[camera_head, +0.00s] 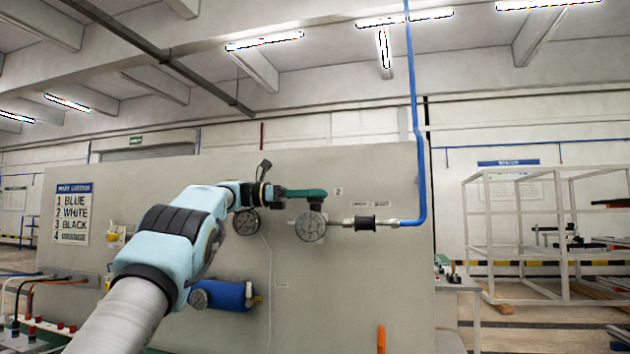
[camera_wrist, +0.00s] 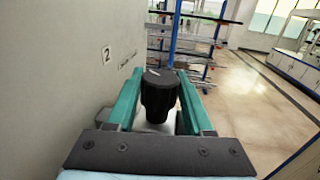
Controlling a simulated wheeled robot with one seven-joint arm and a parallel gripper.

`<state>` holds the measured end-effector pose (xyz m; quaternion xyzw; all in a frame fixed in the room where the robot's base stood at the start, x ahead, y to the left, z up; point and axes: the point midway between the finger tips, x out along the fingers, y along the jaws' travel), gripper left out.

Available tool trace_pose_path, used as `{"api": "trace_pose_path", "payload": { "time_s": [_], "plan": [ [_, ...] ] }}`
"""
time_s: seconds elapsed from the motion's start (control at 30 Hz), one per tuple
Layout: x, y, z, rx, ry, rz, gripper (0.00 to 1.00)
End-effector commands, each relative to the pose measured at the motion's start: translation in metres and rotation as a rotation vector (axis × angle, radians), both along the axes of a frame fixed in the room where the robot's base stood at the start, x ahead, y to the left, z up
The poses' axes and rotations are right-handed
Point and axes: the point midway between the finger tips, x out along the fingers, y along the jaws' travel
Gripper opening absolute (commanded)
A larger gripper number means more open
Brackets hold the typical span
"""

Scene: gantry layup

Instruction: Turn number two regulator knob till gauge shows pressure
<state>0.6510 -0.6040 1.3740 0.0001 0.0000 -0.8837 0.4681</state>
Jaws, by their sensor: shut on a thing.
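The number two regulator knob (camera_wrist: 158,95) is black and ribbed, with a pale mark on its top. In the wrist view it sits between the two green fingers of my gripper (camera_wrist: 160,103), which is shut on it. In the head view my gripper (camera_head: 305,193) reaches the regulator from the left and its fingers hide most of the knob. The round gauge (camera_head: 310,226) hangs just below; its dial is too small to read. A label "2" (camera_wrist: 106,54) is on the panel beside the knob and also shows in the head view (camera_head: 338,191).
A grey panel (camera_head: 360,280) stands close behind the regulator. A blue pipe (camera_head: 419,150) runs up at the right. A second gauge (camera_head: 246,222) is partly behind my wrist. A blue cylinder (camera_head: 225,295) is mounted lower left. A white frame rack (camera_head: 540,230) stands farther right.

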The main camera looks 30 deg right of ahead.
Motion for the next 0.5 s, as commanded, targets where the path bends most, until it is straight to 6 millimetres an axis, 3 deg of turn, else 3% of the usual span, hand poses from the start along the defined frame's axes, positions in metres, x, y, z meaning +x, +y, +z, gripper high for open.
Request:
{"api": "trace_pose_path", "payload": {
  "time_s": [0.5],
  "plan": [
    [-0.0015, -0.0013, 0.0011, -0.003, 0.001, -0.052, 0.00]
  ]
}}
